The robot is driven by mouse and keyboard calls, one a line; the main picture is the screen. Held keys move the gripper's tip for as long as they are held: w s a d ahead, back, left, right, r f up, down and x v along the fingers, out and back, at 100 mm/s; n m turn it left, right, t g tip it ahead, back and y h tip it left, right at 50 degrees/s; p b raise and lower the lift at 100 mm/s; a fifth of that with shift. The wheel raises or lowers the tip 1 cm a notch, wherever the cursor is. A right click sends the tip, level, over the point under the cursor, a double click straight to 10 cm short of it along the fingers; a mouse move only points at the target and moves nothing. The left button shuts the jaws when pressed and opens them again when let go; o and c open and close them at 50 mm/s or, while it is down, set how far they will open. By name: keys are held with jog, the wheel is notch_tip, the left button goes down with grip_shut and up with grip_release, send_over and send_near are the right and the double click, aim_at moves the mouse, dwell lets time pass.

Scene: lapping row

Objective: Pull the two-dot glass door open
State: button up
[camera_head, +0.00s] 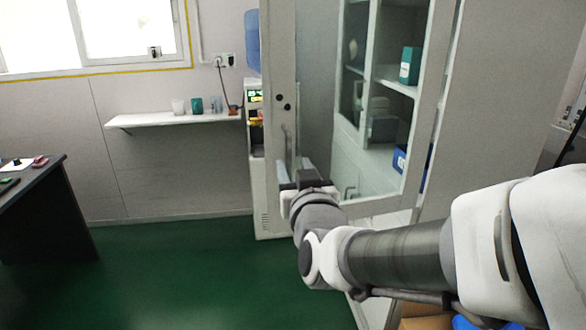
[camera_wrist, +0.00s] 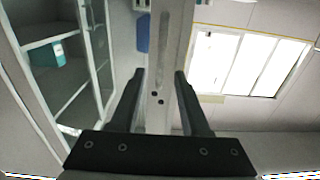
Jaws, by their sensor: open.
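The glass door has a pale frame stile (camera_head: 272,60) with two dark dots (camera_head: 283,102), and shelves show through its glass. A slim upright handle (camera_head: 286,142) is on this stile below the dots. My gripper (camera_head: 293,167) is open near the handle's lower part. In the wrist view, the fingers of my gripper (camera_wrist: 160,75) are spread left and right of the stile, with the dots (camera_wrist: 157,98) between them. The handle (camera_wrist: 164,52) shows beyond the fingertips, with nothing held. Contact and whether the door is ajar cannot be told.
Behind the glass are shelves with a teal box (camera_head: 410,65). A wall shelf (camera_head: 170,118) with cups is at left, near a water dispenser with a blue bottle (camera_head: 252,40). A dark desk (camera_head: 40,215) stands far left. The green floor (camera_head: 190,280) between is clear.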

jog(key=s+d+b, duration=0.1)
jog(key=s+b, duration=0.6)
jog(key=s, duration=0.4)
jog(key=shift+d, duration=0.4)
